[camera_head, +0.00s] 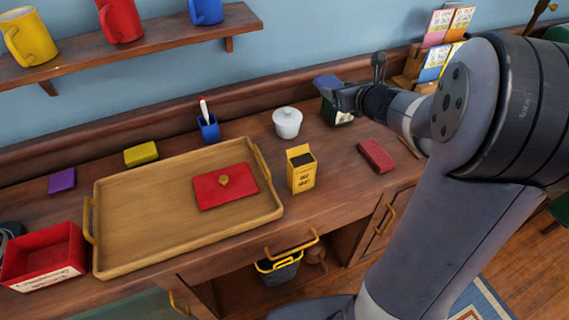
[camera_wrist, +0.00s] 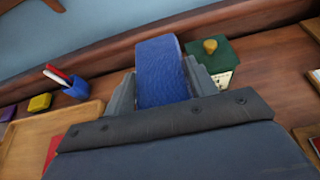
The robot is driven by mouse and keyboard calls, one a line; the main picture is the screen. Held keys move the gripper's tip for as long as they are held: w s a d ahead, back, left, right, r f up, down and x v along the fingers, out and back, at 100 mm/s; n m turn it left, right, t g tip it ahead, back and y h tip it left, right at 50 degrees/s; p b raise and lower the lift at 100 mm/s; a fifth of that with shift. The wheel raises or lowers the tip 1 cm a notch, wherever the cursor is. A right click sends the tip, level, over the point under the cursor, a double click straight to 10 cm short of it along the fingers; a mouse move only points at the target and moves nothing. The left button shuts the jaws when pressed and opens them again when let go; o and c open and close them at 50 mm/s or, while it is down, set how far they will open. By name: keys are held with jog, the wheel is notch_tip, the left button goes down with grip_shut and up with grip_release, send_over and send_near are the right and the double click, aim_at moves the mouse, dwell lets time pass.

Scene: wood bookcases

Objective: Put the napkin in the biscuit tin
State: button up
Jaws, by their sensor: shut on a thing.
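My gripper (camera_head: 345,94) is shut on a blue folded cloth, which I take for the napkin (camera_head: 327,82). It is held in the air near the back of the counter, in front of a dark green box (camera_head: 335,115). In the wrist view the napkin (camera_wrist: 160,70) stands up between the two fingers. The green box there has a closed lid with a gold knob (camera_wrist: 210,46). An open red box (camera_head: 30,268) with a white label stands at the far left; its writing is too small to read. I cannot tell which box is the biscuit tin.
A wooden tray (camera_head: 130,240) with yellow handles holds a red lid (camera_head: 210,195) with a gold knob. A yellow carton (camera_head: 301,173), a white lidded pot (camera_head: 287,123), a blue cup with pens (camera_head: 208,130) and a red block (camera_head: 376,155) stand on the counter. A mug shelf (camera_head: 150,40) hangs above.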

aim_at(332, 147)
jog(key=f+b, duration=0.1)
jog(key=f, duration=0.5)
jog(key=f+b, duration=0.2)
jog(key=f, duration=0.4)
jog(key=f+b, duration=0.2)
jog(key=f, duration=0.3)
jog(key=shift+d+f, duration=0.25)
jog(key=shift+f, duration=0.15)
jog(key=shift+f, duration=0.15)
jog(key=o, duration=1)
